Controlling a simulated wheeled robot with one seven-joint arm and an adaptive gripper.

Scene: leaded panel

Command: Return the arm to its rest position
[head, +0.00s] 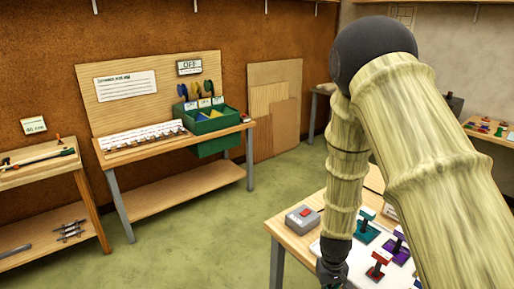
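My arm, pale with bamboo-like links and a dark round joint (372,50), reaches in from the right in the head view. It bends at that joint and hangs down over the near table. My gripper (333,272) is a small dark shape at the lower end of the arm, near the bottom edge of the picture. It is over or beside the table's white surface. Its fingers are too small and cut off to show whether they are open or shut, or whether anything is held.
The near table (283,233) holds a grey box with a red top (303,218), a teal piece (366,228), a red piece (378,266) and a purple piece (397,246). A workbench (165,150) with a green bin (210,121) stands behind. Green floor (200,245) lies clear between.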

